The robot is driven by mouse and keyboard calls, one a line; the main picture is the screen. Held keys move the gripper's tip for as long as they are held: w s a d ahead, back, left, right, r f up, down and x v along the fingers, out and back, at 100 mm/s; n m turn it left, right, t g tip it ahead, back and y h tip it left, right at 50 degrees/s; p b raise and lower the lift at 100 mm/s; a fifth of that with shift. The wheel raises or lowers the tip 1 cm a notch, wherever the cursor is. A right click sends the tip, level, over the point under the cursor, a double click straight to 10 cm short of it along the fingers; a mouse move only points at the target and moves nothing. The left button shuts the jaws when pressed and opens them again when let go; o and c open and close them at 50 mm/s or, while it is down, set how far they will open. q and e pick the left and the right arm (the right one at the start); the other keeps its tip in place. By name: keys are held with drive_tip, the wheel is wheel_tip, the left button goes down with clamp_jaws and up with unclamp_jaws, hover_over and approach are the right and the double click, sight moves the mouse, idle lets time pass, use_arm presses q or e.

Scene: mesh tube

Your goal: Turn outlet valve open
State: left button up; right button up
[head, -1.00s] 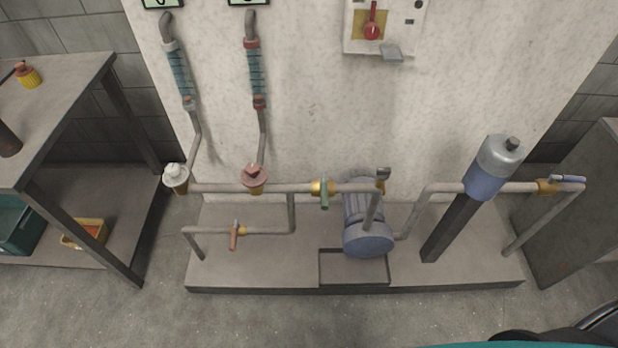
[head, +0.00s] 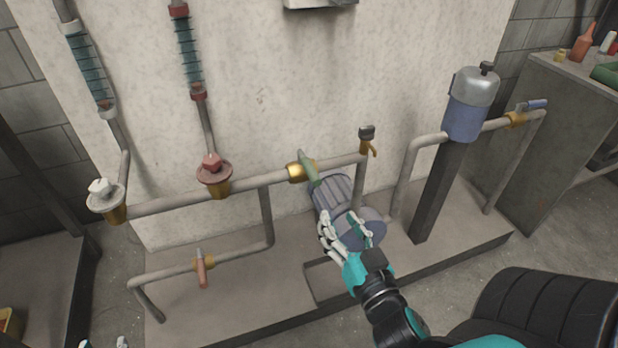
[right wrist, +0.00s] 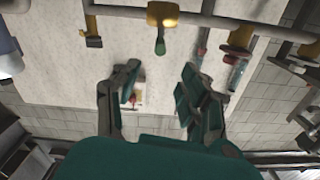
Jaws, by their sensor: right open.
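A valve with a green lever (head: 308,168) and brass body sits on the horizontal pipe above the blue pump (head: 332,196). Its lever also shows at the top of the right wrist view (right wrist: 160,46). A valve with an orange lever (head: 202,268) is on the lower left pipe, and one with a blue lever (head: 536,104) is at the far right. I cannot tell which is the outlet valve. My right gripper (head: 331,228) is open and empty, in front of the pump and below the green lever; it shows open in the right wrist view (right wrist: 160,84). Only my left gripper's separated fingertips (head: 104,343) show at the bottom left.
A blue-and-silver cylinder (head: 470,105) stands on a dark post to the right. The low plinth (head: 250,292) lies under the pipes. A cabinet (head: 566,120) with bottles stands at the right.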

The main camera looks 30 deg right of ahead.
approach(309, 168)
drive_tip(key=shift+w+d+f, duration=0.25)
drive_tip(key=shift+w, duration=0.2)
drive_tip(key=shift+w+d+f, duration=0.2)
drive_tip(key=shift+w+d, duration=0.05)
drive_tip(key=shift+w, duration=0.25)
drive_tip(key=x, duration=0.7)
drive_tip(key=shift+w+f, duration=0.1)
drive_tip(key=shift+w, duration=0.3)
use_arm(q)
drive_tip(key=shift+w+d+r+t, duration=0.2)
drive_tip(key=shift+w+r+t, duration=0.15)
drive_tip(key=shift+r, duration=0.25)
use_arm(e)
drive_tip(key=shift+w+d, duration=0.15)
drive_tip(key=shift+w, duration=0.45)
drive_tip(key=shift+c, duration=0.4)
clamp_jaws()
